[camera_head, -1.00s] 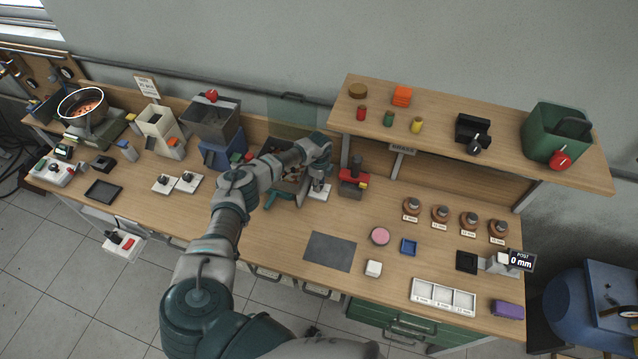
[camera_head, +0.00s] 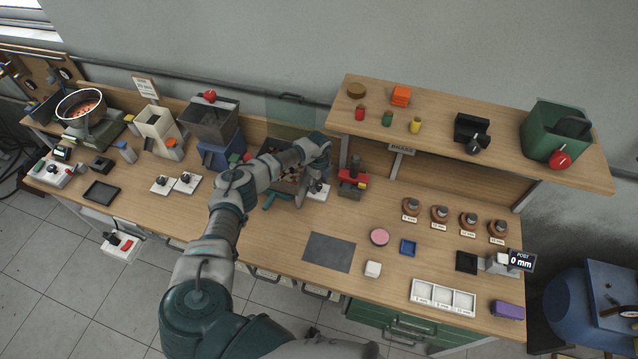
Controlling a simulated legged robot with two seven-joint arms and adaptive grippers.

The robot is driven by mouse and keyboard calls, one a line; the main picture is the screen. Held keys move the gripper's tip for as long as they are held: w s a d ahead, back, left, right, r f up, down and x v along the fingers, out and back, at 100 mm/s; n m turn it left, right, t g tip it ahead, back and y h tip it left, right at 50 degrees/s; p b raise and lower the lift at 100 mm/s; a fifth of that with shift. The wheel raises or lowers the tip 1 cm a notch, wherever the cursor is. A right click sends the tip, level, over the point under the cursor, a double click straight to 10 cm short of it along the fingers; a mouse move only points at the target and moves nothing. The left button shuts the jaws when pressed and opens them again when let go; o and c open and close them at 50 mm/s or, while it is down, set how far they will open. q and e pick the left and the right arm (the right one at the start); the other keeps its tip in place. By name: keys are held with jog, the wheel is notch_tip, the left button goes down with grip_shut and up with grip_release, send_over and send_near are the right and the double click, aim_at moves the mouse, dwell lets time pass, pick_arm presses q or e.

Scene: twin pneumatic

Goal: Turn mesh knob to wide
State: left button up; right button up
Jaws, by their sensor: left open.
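My left arm comes in from the bottom and reaches over the bench. Its open left gripper (camera_head: 309,190) points down near the middle of the bench. A small white plate with a dark knob (camera_head: 319,189) is right by its fingers and partly covered by them. I cannot tell whether the fingers touch the knob, and no setting marks are readable. Two more dark knobs on white plates, one on the left (camera_head: 161,184) and one on the right (camera_head: 186,181), stand farther left. I cannot read which knob is the mesh one. My right gripper is not in view.
A dark tray machine with a teal handle (camera_head: 275,201) is just left of the gripper, partly hidden by my arm. A red and black device (camera_head: 352,182) stands close on the right, below the raised shelf (camera_head: 440,120). A grey mat (camera_head: 329,252) lies in front.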

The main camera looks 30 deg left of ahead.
aim_at(319, 184)
pick_arm(q)
notch_tip(319, 184, up, 12)
jog(key=shift+f, duration=0.2)
dwell(0.6)
